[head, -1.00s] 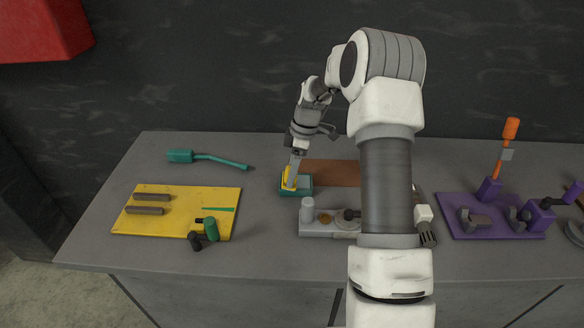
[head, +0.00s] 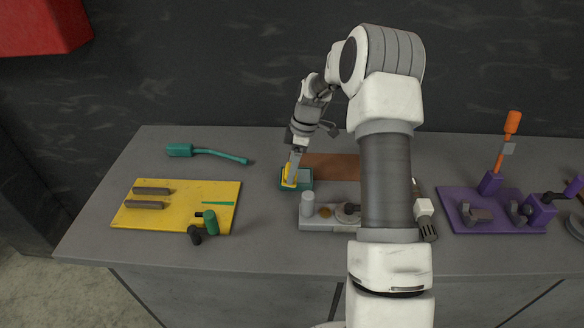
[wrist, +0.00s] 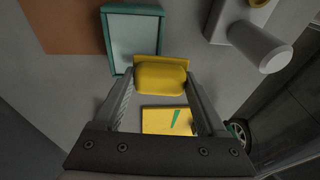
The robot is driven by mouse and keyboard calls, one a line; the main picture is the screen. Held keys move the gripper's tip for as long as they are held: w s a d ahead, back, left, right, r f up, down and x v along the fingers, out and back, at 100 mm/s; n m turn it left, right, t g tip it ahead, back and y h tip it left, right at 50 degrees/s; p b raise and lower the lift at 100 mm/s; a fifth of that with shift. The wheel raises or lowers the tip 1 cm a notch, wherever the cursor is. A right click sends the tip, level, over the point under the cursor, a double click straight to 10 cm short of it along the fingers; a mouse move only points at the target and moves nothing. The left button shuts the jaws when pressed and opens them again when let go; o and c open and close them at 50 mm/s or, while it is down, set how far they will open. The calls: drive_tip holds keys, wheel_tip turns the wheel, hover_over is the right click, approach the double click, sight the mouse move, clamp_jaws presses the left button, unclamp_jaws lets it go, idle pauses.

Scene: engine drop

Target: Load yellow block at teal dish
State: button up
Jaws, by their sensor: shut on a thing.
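The yellow block (wrist: 161,76) is between the tips of my gripper (wrist: 160,88), which is shut on it. The teal dish (wrist: 106,45) is a shallow rectangular tray with a grey floor, and it looks empty in the wrist view. The block overlaps the dish's near rim in that view. In the head view my gripper (head: 291,182) points down at the left part of the teal dish (head: 306,187), with the yellow block (head: 287,172) there. I cannot tell whether the block touches the dish.
A brown mat (head: 332,166) lies behind the dish, and a grey fixture (head: 318,224) with an upright cylinder stands in front. A yellow board (head: 175,190) is to the left, with a teal-handled tool (head: 205,153) behind it. A purple board (head: 455,212) is at the right.

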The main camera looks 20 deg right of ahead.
sight(288, 167)
drive_tip(key=shift+f+b, duration=0.35)
drive_tip(key=shift+f, duration=0.2)
drive_tip(key=shift+r, duration=0.15)
idle(0.7)
drive_tip(key=shift+r+p, duration=2)
drive_tip(key=shift+r, duration=1.4)
